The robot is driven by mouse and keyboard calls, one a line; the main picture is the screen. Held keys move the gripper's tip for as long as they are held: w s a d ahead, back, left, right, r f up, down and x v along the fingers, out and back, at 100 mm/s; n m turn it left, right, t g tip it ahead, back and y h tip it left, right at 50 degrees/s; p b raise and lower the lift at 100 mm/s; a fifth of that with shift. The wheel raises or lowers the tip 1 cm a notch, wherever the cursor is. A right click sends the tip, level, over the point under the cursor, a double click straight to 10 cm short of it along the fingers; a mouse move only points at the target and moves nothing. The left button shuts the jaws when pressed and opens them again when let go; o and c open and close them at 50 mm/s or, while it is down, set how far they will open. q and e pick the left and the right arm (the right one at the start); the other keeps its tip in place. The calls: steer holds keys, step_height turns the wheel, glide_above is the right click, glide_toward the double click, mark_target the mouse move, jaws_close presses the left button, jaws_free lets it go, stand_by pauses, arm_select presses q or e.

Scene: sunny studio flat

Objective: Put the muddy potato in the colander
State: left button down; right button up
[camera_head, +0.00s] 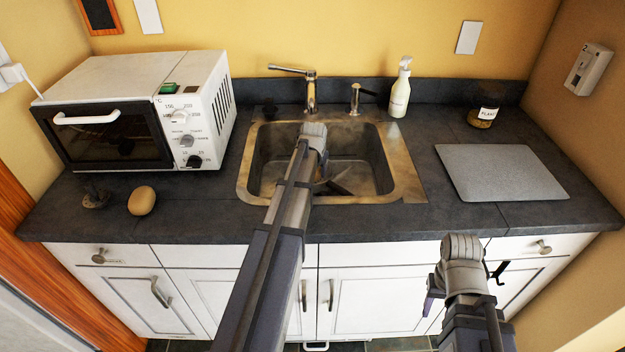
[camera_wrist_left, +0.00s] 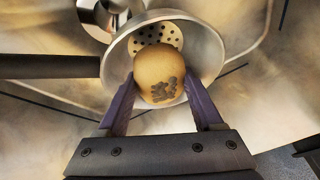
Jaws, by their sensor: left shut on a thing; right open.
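The muddy potato (camera_wrist_left: 160,72) is tan with a dark patch of mud, seen in the left wrist view. My left gripper (camera_wrist_left: 160,92) is shut on it, one purple finger at each side. The metal colander (camera_wrist_left: 215,48), with a round bowl, holes and a dark handle (camera_wrist_left: 45,66), lies behind and below the potato in that view. Whether the potato touches the bowl I cannot tell. In the head view my left arm reaches over the sink (camera_head: 407,160) and hides the potato and most of the colander. My right gripper (camera_head: 464,282) is open in front of the counter.
Another potato-like tan thing (camera_head: 142,200) and a small dark lump (camera_head: 95,196) lie on the left counter by the white oven (camera_head: 137,110).

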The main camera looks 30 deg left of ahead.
arm_select(q)
step_height(320, 180, down, 4)
steer(key=b, duration=0.3)
steer(key=shift+r, duration=0.25)
steer(key=shift+w+a+b, duration=0.15)
steer(key=shift+a+b, duration=0.2)
steer(key=shift+f, duration=0.1)
steer(key=shift+c, duration=1.6)
jaws_free()
